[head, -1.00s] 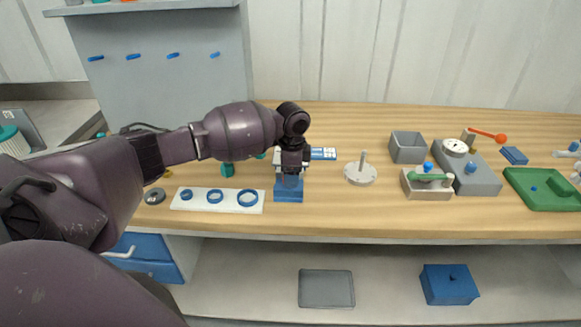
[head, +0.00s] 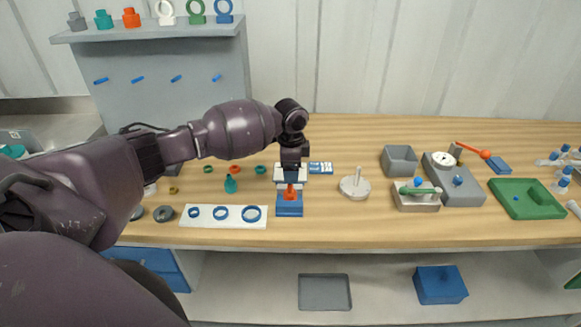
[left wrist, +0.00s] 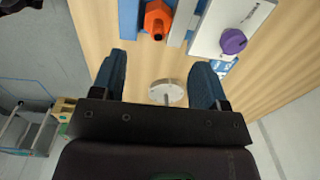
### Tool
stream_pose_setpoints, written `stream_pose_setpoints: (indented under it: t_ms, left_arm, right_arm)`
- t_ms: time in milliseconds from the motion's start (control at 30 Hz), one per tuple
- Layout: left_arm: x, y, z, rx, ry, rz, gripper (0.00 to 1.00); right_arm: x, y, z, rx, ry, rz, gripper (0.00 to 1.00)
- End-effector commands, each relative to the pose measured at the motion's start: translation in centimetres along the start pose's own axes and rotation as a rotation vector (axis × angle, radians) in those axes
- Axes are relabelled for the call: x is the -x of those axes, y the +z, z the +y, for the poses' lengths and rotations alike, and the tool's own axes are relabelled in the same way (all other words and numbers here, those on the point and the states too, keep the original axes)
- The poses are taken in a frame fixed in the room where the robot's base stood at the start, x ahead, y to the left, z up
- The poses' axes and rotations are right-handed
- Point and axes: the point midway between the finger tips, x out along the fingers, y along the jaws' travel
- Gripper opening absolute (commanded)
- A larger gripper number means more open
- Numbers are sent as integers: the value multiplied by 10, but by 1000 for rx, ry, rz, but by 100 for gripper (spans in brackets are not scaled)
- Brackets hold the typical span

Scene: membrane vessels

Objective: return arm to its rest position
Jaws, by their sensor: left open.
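My left arm (head: 232,131) reaches in from the left over the workbench. Its gripper (head: 291,179) points down above and just behind a blue stand (head: 289,209) with an orange-red piece (head: 291,193) on it. In the left wrist view the gripper (left wrist: 161,68) has its two dark blue fingers wide apart with nothing between them. The orange piece (left wrist: 157,20) shows beyond the fingertips, apart from them. My right gripper is not in view.
A white plate with blue rings (head: 224,216) lies left of the stand. A round white disc with a post (head: 354,187) stands to its right. Farther right are a grey box (head: 399,160), a gauge block (head: 455,180) and a green tray (head: 526,199). A shelf (head: 150,33) is at upper left.

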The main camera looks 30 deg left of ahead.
Motion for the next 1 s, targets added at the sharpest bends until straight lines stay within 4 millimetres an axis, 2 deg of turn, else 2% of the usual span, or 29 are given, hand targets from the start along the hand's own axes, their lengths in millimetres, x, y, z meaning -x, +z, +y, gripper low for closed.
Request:
stream_pose_setpoints:
  t_ms: [667,867,1000]
  left_arm:
    - [1,-1,0,18,-3,4,68]
    - [9,-23,-22,92,-160,124,68]
    - [37,-60,-38,104,-335,288,68]
  right_arm:
    - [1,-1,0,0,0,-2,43]
    - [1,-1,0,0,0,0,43]
    - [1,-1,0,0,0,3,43]
